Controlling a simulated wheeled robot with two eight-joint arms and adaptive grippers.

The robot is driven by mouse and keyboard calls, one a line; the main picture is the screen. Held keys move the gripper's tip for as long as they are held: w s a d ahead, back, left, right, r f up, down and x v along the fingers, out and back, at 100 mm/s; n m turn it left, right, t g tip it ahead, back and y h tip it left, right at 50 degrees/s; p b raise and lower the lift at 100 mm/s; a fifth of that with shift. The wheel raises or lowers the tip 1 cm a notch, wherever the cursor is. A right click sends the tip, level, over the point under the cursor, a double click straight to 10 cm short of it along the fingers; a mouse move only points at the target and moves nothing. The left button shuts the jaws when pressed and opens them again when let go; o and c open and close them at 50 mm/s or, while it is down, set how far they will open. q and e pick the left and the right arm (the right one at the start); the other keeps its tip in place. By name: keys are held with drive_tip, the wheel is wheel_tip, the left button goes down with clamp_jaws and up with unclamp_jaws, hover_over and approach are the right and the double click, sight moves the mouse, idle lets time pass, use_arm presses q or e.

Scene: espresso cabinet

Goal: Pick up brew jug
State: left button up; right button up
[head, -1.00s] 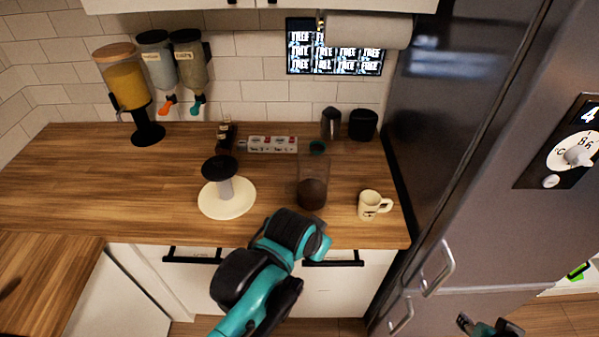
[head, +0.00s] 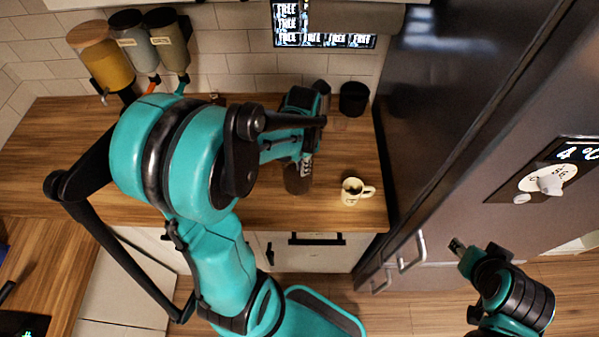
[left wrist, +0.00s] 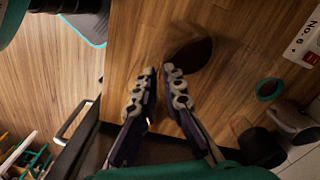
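The brew jug, a clear vessel with dark coffee at its bottom, stands on the wooden counter. In the head view its dark lower part (head: 298,180) shows just below my left gripper (head: 305,164), which hides the rest. In the left wrist view the jug (left wrist: 190,54) is a dark round shape just beyond and right of the fingertips. My left gripper (left wrist: 159,70) is open, with a narrow gap and only bare counter visible between its tips. My right gripper (head: 457,246) is at the lower right, away from the counter; its finger gap is unclear.
A cream mug (head: 353,191) stands right of the jug. A black canister (head: 353,98) is at the back. A teal ring (left wrist: 268,88) lies on the counter. The grey fridge (head: 460,110) bounds the right side. Dispensers (head: 105,60) stand at the back left.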

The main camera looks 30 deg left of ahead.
use_arm(q)
drive_tip(key=f, duration=0.2)
drive_tip(key=b, duration=0.1)
hover_over(305, 187)
drive_tip(key=f, duration=0.5)
drive_tip(key=shift+w+a, duration=0.1)
drive_tip(key=shift+w, duration=0.15)
drive_tip(key=shift+s, duration=0.1)
clamp_jaws()
drive_tip(key=shift+r, duration=0.2)
